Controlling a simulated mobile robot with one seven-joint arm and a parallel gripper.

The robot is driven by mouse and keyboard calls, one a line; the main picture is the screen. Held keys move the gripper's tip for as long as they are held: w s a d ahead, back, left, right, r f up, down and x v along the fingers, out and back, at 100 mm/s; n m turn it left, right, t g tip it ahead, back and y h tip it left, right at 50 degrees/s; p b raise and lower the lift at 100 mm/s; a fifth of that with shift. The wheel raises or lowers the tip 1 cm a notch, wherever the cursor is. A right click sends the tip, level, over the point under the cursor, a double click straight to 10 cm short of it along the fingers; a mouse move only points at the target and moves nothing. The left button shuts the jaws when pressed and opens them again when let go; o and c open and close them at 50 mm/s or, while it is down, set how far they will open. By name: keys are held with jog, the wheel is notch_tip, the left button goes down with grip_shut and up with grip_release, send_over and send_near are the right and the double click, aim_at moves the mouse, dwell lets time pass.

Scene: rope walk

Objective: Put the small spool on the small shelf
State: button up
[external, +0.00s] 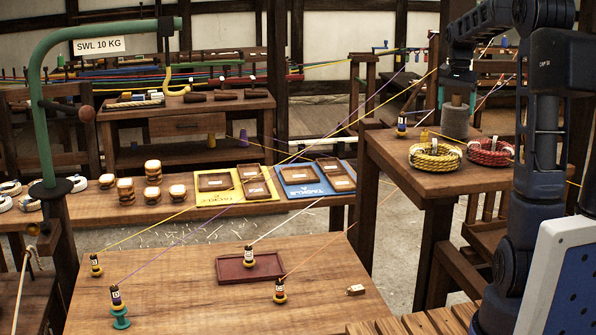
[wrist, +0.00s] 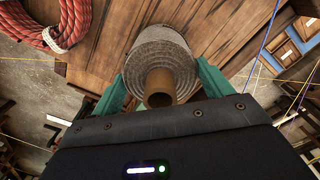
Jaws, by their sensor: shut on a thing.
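A grey wound spool (external: 455,123) with a brown core stands upright at the right-hand wooden table. It fills the upper middle of the wrist view, its grey end (wrist: 160,62) facing the camera. My gripper (external: 457,92) is above it, pointing down. In the wrist view its teal fingers (wrist: 162,85) are shut on the spool from both sides. I cannot tell whether the spool touches the table. Small labelled bobbins (external: 248,257) stand on the front table. I cannot tell for certain which piece is the small shelf; a low wooden ledge (external: 490,238) shows at the right.
A yellow coil (external: 435,156) and a red coil (external: 490,152) lie close in front of the spool; the red coil also shows in the wrist view (wrist: 60,25). A bobbin (external: 402,125) stands at its left. Several taut strings cross the room.

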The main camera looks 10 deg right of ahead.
jog(key=shift+f, duration=0.35)
jog(key=shift+f, duration=0.1)
jog(key=o, duration=1.5)
